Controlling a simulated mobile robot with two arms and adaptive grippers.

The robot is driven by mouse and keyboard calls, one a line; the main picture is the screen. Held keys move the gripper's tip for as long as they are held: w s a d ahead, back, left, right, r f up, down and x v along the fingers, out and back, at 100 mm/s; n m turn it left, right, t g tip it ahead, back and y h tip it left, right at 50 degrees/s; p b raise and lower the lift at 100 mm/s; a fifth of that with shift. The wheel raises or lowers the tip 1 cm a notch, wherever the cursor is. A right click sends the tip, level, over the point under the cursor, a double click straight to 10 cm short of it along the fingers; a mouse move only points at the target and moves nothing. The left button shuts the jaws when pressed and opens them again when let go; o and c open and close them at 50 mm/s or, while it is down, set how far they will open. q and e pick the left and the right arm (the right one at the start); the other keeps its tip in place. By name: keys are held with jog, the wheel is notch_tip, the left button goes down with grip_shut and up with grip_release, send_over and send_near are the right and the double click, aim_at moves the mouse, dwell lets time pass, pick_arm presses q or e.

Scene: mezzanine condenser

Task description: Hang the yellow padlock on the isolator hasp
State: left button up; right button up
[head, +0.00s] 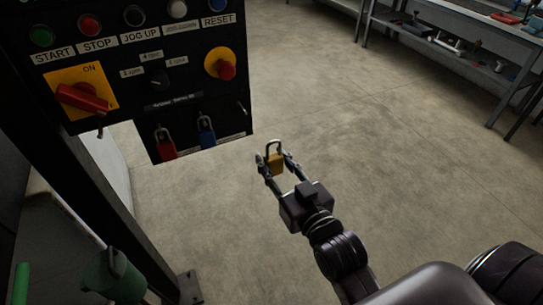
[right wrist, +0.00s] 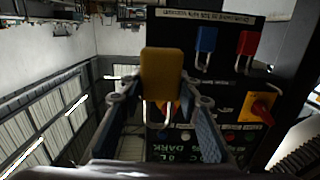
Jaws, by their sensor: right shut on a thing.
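The yellow padlock (head: 275,164) is held between the fingers of my right gripper (head: 274,168), body low and shackle up, in open air right of the control panel (head: 198,92). In the right wrist view the padlock (right wrist: 161,75) sits between the fingers (right wrist: 160,92), its shackle pointing down the picture. The isolator (head: 82,97) is a red handle on a yellow plate at the panel's left, also seen in the right wrist view (right wrist: 257,107). A small metal piece below it, apparently the hasp (head: 100,132), is clear of the padlock. My left gripper is out of view.
A red padlock (head: 166,150) and a blue padlock (head: 206,136) hang low on the panel. A red emergency button (head: 226,70) sticks out at its right. A workbench (head: 470,30) stands at the back right. Open floor lies between.

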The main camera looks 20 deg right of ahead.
aim_at(276, 165)
jog(key=shift+s+d+r, duration=0.1)
jog(key=shift+s+r, duration=0.05)
jog(key=shift+s, duration=1.45)
jog(key=shift+s+d+r, duration=0.1)
jog(key=shift+s, duration=1.45)
jog(key=shift+w+a, duration=0.1)
jog(key=shift+a, duration=0.05)
